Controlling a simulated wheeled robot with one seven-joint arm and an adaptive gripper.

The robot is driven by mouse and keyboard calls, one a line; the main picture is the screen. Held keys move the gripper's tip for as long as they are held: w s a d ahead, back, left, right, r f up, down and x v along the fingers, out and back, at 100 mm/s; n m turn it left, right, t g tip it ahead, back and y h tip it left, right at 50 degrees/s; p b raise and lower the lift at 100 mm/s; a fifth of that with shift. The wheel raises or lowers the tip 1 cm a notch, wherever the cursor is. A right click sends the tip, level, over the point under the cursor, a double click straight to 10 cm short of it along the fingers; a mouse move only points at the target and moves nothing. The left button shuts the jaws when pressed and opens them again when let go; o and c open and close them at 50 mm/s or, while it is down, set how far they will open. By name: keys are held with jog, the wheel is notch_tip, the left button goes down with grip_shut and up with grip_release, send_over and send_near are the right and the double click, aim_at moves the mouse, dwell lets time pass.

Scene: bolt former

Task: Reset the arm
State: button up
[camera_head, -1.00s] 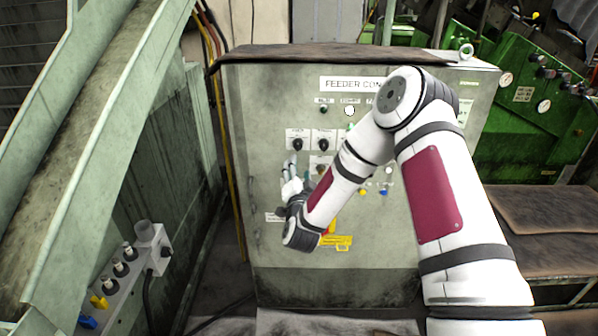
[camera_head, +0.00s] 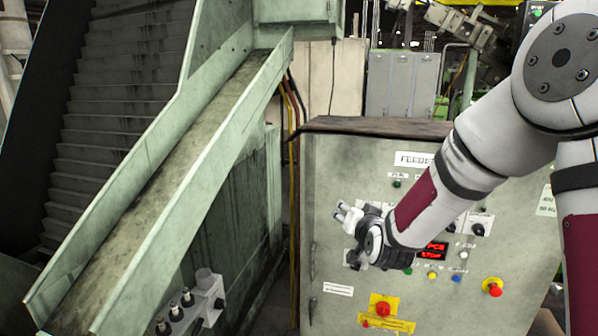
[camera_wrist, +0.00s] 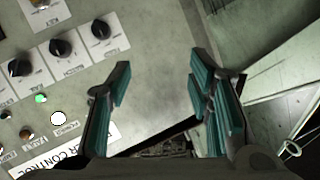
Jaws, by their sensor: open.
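My white arm with dark red panels reaches in from the right in the head view. My gripper (camera_head: 345,216) is in front of the upper left part of the grey-green feeder control panel (camera_head: 335,262). In the wrist view my gripper (camera_wrist: 160,90) is open, its two teal-padded fingers apart with nothing between them. Black rotary knobs (camera_wrist: 61,48) on white plates lie to the left of the fingers, apart from them. Part of the panel face is hidden behind my arm in the head view.
A sloping green chute (camera_head: 160,180) fills the left side. A small switch box (camera_head: 205,295) stands below it. The panel carries a red emergency button (camera_head: 382,308), a red mushroom button (camera_head: 494,286) and a lit red display (camera_head: 432,250). Grey cabinets (camera_head: 402,85) stand behind.

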jog(key=s+d+r+n+g, duration=0.1)
jog(key=s+r+n+g, duration=0.15)
jog(key=s+r, duration=0.45)
jog(key=s+d+r+n+g, duration=0.1)
jog(key=s+r+g, duration=0.15)
jog(key=s, duration=0.95)
jog(key=s+d+g+h, duration=0.1)
jog(key=s+d+g, duration=0.2)
jog(key=s, duration=1.8)
jog(key=shift+d+g, duration=0.2)
jog(key=shift+g, duration=0.3)
jog(key=shift+n, duration=0.25)
